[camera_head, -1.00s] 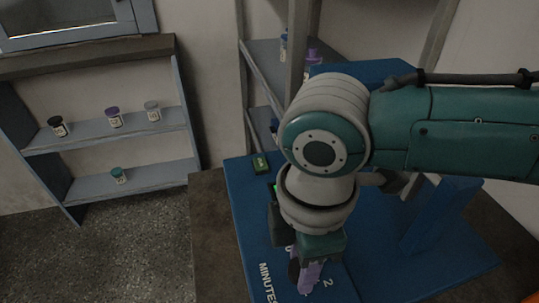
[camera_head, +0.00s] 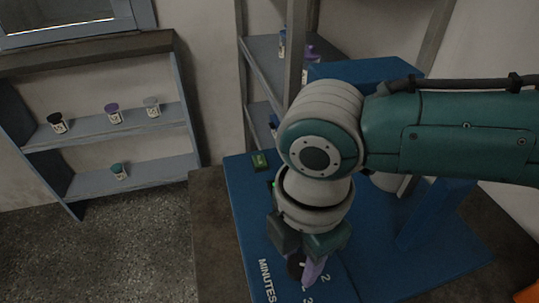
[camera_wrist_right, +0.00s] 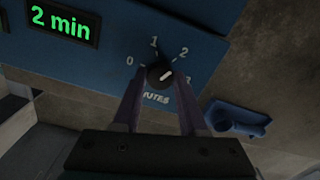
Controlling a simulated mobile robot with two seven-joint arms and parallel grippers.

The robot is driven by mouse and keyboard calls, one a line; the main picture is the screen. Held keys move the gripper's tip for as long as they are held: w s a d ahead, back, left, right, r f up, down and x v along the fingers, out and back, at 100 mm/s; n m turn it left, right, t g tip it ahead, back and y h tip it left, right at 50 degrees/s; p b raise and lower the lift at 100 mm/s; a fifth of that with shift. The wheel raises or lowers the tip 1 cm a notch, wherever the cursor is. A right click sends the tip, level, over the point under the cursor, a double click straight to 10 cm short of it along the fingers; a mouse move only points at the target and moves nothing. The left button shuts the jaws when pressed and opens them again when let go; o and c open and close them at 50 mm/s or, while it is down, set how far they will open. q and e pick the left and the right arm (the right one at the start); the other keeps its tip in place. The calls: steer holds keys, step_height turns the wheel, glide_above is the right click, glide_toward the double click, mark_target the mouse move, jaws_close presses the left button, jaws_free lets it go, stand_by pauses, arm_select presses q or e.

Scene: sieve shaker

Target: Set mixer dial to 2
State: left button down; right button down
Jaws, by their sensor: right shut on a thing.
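The mixer dial (camera_wrist_right: 160,74) is a small dark knob with a white pointer mark, on a blue panel with the labels 0, 1, 2, 3 and MINUTES. In the right wrist view the mark points up and right, roughly toward the 2. The display (camera_wrist_right: 60,24) reads "2 min" in green. My right gripper (camera_head: 304,273) reaches down to the panel, its purple fingers on either side of the dial and shut on it. In the head view the dial is mostly hidden by the gripper. My left gripper is not in view.
The blue machine panel (camera_head: 243,207) sits on a brown table (camera_head: 208,225). A small green-topped box (camera_head: 260,161) is near its far left edge. A shelf (camera_head: 105,184) with several small jars stands at the left. An orange thing (camera_head: 527,293) shows at the bottom right corner.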

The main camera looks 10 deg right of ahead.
mark_target(299, 264)
steer(key=shift+c, duration=2.2)
jaws_free()
step_height(299, 264, up, 10)
steer(key=p, duration=0.2)
